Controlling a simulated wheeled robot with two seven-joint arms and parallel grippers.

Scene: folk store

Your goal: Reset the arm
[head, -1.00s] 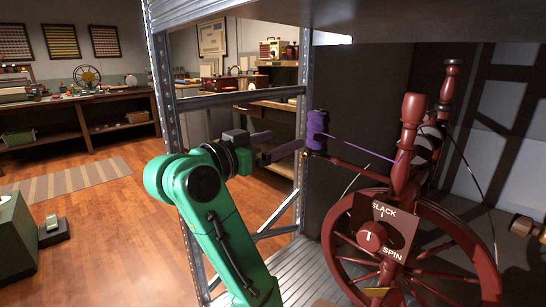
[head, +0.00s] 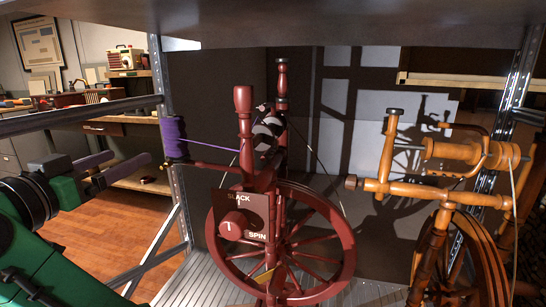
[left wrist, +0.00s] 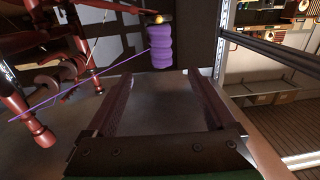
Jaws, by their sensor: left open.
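My green left arm comes in at the left of the head view. Its gripper (head: 118,171) is open and empty, just left of a purple spool of yarn (head: 173,138). In the left wrist view the two dark fingers (left wrist: 158,100) are spread with nothing between them, and the purple spool (left wrist: 159,48) hangs beyond them, apart from the fingers. A purple thread runs from the spool to a dark red spinning wheel (head: 347,247). The wheel carries a sign with a knob (head: 236,226), lettered SLACK and SPIN. My right gripper is not in view.
The red wheel stands on a grey metal shelf (head: 185,280) between metal posts (head: 170,90). A second, orange wooden spinning wheel (head: 445,195) stands to its right. An upper shelf board (head: 330,22) spans overhead. Wooden floor (head: 100,245) shows beyond the left post.

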